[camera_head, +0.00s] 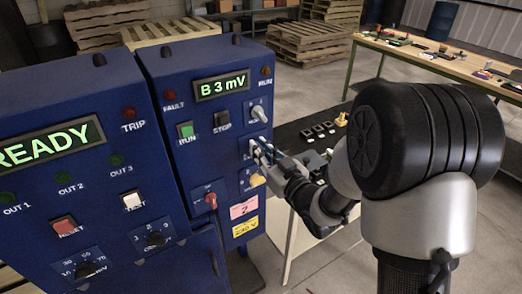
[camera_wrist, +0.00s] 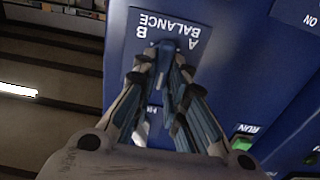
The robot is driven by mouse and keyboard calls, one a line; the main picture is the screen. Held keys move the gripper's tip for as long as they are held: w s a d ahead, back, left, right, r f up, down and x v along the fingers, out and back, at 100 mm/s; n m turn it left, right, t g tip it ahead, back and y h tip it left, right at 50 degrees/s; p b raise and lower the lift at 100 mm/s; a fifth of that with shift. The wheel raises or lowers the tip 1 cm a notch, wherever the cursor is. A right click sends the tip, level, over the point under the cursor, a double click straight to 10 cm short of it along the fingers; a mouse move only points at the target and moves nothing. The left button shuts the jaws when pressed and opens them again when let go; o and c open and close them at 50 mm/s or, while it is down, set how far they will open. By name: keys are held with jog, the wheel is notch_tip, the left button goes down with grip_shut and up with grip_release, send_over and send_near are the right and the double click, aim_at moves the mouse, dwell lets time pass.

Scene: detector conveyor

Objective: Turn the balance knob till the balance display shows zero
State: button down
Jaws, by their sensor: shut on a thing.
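The balance display (camera_head: 222,86) on the right blue cabinet (camera_head: 185,75) reads "B 3 mV" in green. My gripper (camera_head: 262,154) is at the right side of that cabinet's front, below the grey upper knob. In the wrist view my gripper (camera_wrist: 163,68) has both fingers closed in on the balance knob (camera_wrist: 164,46), one finger on each side. The plate there reads "BALANCE" with "A" and "B", upside down in this view. The fingers hide most of the knob, so its exact angle is hard to tell.
Nearby are a grey knob (camera_head: 259,114), a yellow knob (camera_head: 257,180), a red knob (camera_head: 211,200), a green RUN button (camera_head: 186,130) and a black STOP button (camera_head: 221,118). The left cabinet's display (camera_head: 50,146) reads "READY". A dark conveyor (camera_head: 318,128) lies behind my gripper.

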jog(key=shift+m, duration=0.3)
jog(key=shift+w+d+f+m, duration=0.1)
jog(key=shift+d+m, duration=0.05)
jog(key=shift+m, duration=2.2)
jog(key=shift+w+d+f+m, duration=0.15)
jog(key=shift+m, duration=2.25)
jog(key=shift+w+d+f+m, duration=0.1)
jog(key=shift+d+m, duration=0.05)
jog(key=shift+m, duration=2.2)
jog(key=c, duration=1.6)
grip_release()
jog(key=shift+f, duration=0.1)
